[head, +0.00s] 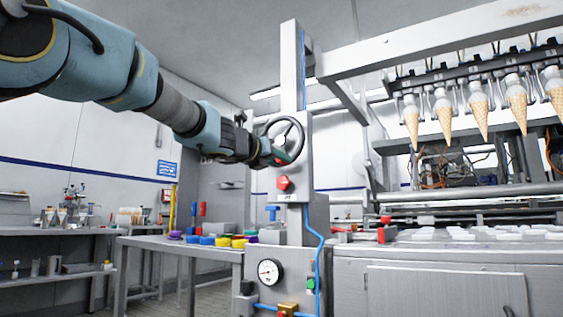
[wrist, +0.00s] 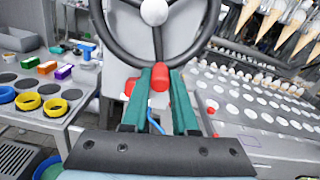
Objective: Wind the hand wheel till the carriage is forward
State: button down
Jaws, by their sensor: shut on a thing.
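The black hand wheel (head: 297,124) is mounted on a grey column (head: 293,215). It fills the top of the wrist view (wrist: 100,22), with a pale hub (wrist: 154,11). My gripper (head: 277,156) is at the wheel's lower part. In the wrist view its teal fingers (wrist: 160,88) are shut on the wheel's red handle (wrist: 160,76), below the hub. The carriage (head: 455,80) is overhead at right, a bar with a row of cone grippers holding several waffle cones (head: 480,118). Its exact travel position is hard to tell.
A red knob (head: 283,184) and a gauge (head: 269,271) are on the column below the wheel. A side table (head: 160,242) with coloured rings (head: 222,241) stands at left. A tray with pale round spots (wrist: 250,105) lies right of the wheel.

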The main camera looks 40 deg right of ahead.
jog(key=shift+w+a+f, duration=0.1)
jog(key=shift+w, duration=0.2)
jog(key=c, duration=1)
grip_release()
jog(key=o, duration=0.3)
jog(key=shift+s, duration=0.1)
jog(key=v, duration=1)
jog(key=shift+s+a+b, duration=0.1)
jog(key=shift+a+b, duration=0.2)
jog(key=shift+b, duration=0.05)
